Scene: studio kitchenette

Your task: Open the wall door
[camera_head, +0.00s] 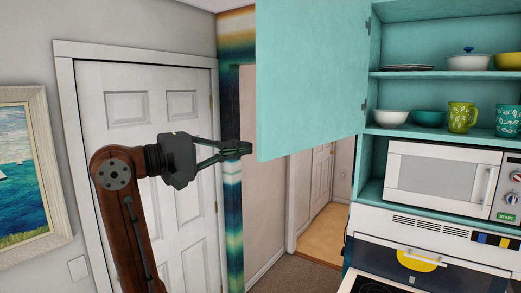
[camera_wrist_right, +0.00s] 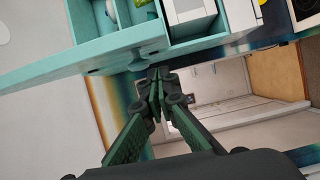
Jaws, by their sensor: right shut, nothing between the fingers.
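The wall door is the plain turquoise cabinet door (camera_head: 310,80). In the head view it stands swung out to the left of its turquoise cabinet (camera_head: 402,32), hinged on its right side, and the shelves behind are exposed. My right gripper (camera_head: 245,148) is shut and empty beside the door's lower left corner. In the right wrist view its fingertips (camera_wrist_right: 157,82) meet close to the edge of the turquoise door (camera_wrist_right: 70,68). I cannot tell whether they touch it. My left gripper is in neither view.
The shelves hold bowls (camera_head: 391,118), a green mug (camera_head: 461,117) and a lidded pot (camera_head: 468,61). A white microwave (camera_head: 438,175) sits below, above an oven. A white room door (camera_head: 135,125) and a framed painting (camera_head: 25,170) are at left. A passage opens under the cabinet door.

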